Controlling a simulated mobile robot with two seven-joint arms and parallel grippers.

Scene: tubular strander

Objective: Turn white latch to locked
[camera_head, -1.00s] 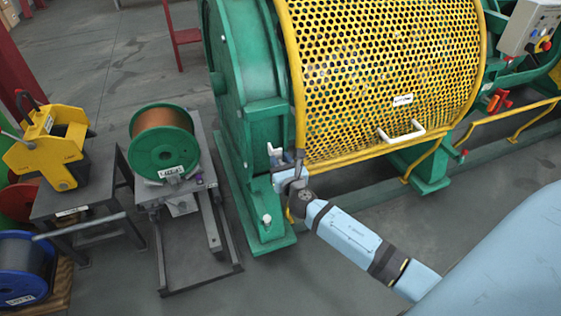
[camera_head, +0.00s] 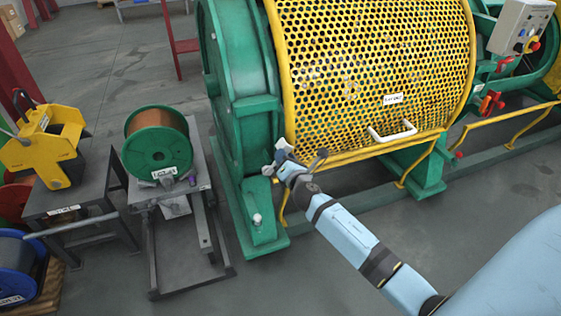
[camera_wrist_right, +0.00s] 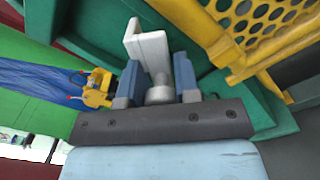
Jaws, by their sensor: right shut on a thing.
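The white latch (camera_wrist_right: 148,48) stands between the blue-grey fingers of my right gripper (camera_wrist_right: 157,78) in the right wrist view. It has a white angled handle and a round grey base. My right gripper is shut on it, with one finger on each side. In the head view my right gripper (camera_head: 277,160) is at the lower front corner of the yellow perforated guard (camera_head: 365,75), beside the green end housing (camera_head: 245,105). The latch is small and partly hidden by the gripper there, so its exact angle is hard to tell. My left gripper is not in view.
A white handle (camera_head: 392,132) sits on the guard's lower edge. A green spool (camera_head: 157,150) stands on a grey stand to the left, near a yellow device (camera_head: 45,150) on a dark table. A grey control box (camera_head: 520,25) is at upper right. Floor in front is clear.

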